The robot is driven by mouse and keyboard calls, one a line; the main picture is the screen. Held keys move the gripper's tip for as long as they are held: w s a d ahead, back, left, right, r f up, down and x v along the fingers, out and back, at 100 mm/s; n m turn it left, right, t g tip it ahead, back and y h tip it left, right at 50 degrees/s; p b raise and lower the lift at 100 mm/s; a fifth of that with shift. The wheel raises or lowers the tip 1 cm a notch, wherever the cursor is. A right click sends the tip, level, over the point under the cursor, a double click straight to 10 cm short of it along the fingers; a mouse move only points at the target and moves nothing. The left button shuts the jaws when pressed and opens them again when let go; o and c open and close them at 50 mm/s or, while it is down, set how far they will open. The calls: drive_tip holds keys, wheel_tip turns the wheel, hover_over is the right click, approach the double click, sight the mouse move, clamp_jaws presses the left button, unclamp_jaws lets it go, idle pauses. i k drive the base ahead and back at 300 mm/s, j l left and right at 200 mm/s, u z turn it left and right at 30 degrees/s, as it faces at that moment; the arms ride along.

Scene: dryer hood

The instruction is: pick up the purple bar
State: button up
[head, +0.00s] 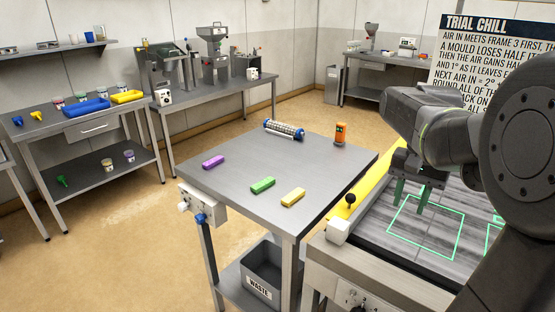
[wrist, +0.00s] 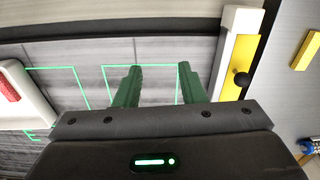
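The purple bar (head: 213,162) lies on the left part of the grey metal table in the head view. It is not in the wrist view. My gripper (head: 422,203) is over the grey slatted surface to the right of that table, well apart from the bar. In the wrist view its two green fingers (wrist: 158,85) stand apart with nothing between them, so it is open and empty.
On the same table (head: 225,185) lie a green bar (head: 262,185), a yellow bar (head: 293,197), a ribbed roller (head: 284,130) and an orange device (head: 341,134). A yellow strip with a black knob (head: 351,199) edges the slatted surface. A waste bin (head: 270,270) sits below.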

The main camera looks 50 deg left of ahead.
sight(208, 164)
drive_tip(key=k+j, duration=0.1)
drive_tip(key=j, duration=1.3)
drive_tip(key=k+j, duration=0.15)
drive_tip(key=j, duration=1.2)
drive_tip(key=k+j+z, duration=0.1)
drive_tip(key=j, duration=0.6)
